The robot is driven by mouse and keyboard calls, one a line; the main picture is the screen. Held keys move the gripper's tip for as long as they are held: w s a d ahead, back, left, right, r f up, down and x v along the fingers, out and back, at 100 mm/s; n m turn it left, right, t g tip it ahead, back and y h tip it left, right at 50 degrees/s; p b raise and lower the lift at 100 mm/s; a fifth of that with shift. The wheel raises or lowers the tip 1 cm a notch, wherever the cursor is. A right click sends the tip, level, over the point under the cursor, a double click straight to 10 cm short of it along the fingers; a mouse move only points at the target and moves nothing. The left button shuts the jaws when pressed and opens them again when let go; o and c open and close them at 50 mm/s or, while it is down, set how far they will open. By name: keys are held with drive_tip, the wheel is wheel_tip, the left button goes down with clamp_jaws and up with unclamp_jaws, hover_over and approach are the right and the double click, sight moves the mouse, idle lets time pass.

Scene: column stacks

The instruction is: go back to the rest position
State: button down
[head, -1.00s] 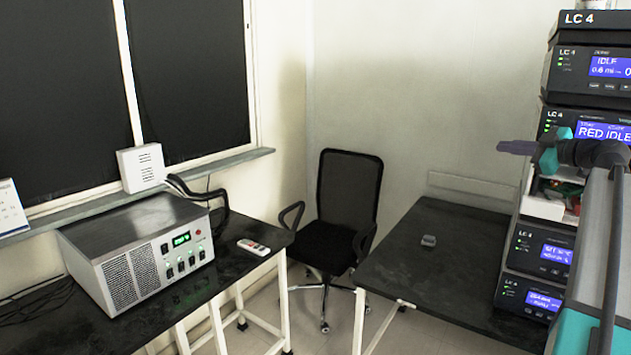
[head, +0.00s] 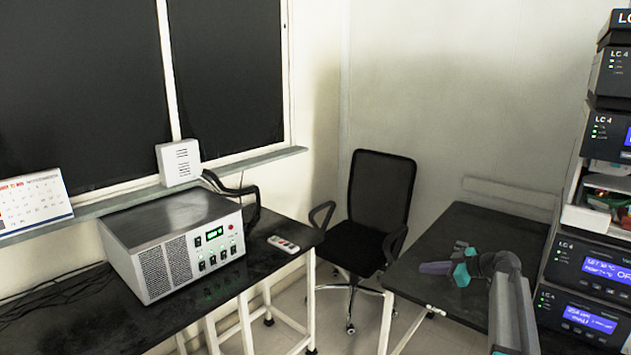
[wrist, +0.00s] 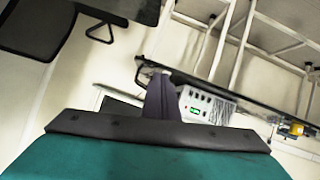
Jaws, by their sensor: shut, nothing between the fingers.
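My gripper (head: 434,268) is in the head view, in front of or above the right-hand black bench (head: 510,225). Its purple fingers are together, point left and hold nothing. My arm reaches up to it from the bottom right. In the wrist view, the purple fingers (wrist: 158,97) show as one closed shape, with the grey box's panel beyond them.
A column of LC 4 instruments (head: 590,265) stands at the right, beside my arm. A black office chair (head: 378,205) stands between the benches. The left bench holds a grey instrument box (head: 178,245) and a white remote (head: 283,244).

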drive_tip(key=s+a+f+m+g, duration=0.1)
drive_tip(key=s+a+f+g, duration=0.1)
drive_tip(key=s+a+f, duration=0.55)
drive_tip(key=s+a+f+g, duration=0.3)
drive_tip(key=a+f, duration=0.6)
drive_tip(key=f, duration=0.6)
drive_tip(key=s+a+f+m+g+h, duration=0.1)
drive_tip(key=s+a+f+g, duration=0.1)
drive_tip(key=s+a+f, duration=0.45)
drive_tip(key=s+a+f+g, duration=0.2)
drive_tip(key=s+a+f, duration=0.1)
drive_tip(key=s+f, duration=0.6)
drive_tip(key=s+a+f+m+g+h, duration=0.15)
drive_tip(key=s+f, duration=0.25)
drive_tip(key=s, duration=0.6)
drive_tip(key=s+a+f+m+g+h, duration=0.1)
drive_tip(key=s+f+g+h, duration=0.3)
drive_tip(key=s, duration=0.6)
drive_tip(key=s+d+m+h, duration=0.2)
drive_tip(key=s+d+m, duration=0.5)
drive_tip(key=s, duration=0.5)
drive_tip(key=shift+d+f, duration=0.4)
drive_tip(key=shift+d, duration=0.3)
